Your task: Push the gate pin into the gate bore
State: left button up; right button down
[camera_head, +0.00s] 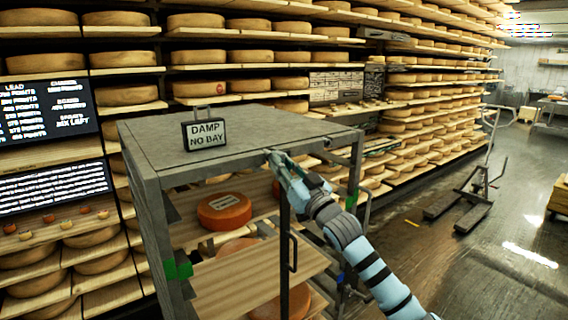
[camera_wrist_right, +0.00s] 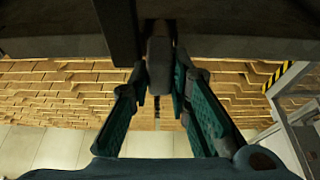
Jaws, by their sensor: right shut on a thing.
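My right gripper (camera_head: 277,163) is at the front top edge of the grey rack (camera_head: 240,163). In the wrist view its two green fingers (camera_wrist_right: 160,82) close from both sides on a dark, blocky piece, which I take to be the gate pin (camera_wrist_right: 159,58). The pin stands up against a dark beam of the rack. In the head view the gripper covers the pin. A dark upright gate bar (camera_head: 285,235) with a handle hangs below the gripper. The gate bore is not visible, so I cannot tell how far the pin sits in it. My left gripper is not in view.
A sign reading "DAMP NO BAY" (camera_head: 205,134) stands on the rack top. An orange cheese wheel (camera_head: 224,211) lies on a rack shelf. Shelves of cheese fill the back wall. A pallet truck (camera_head: 474,194) stands on the open floor at right.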

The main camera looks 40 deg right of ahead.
jog(key=c, duration=1.4)
grip_release()
jog(key=shift+w+a, duration=0.1)
jog(key=shift+w, duration=0.05)
notch_tip(320, 180, up, 10)
jog(key=shift+c, duration=0.4)
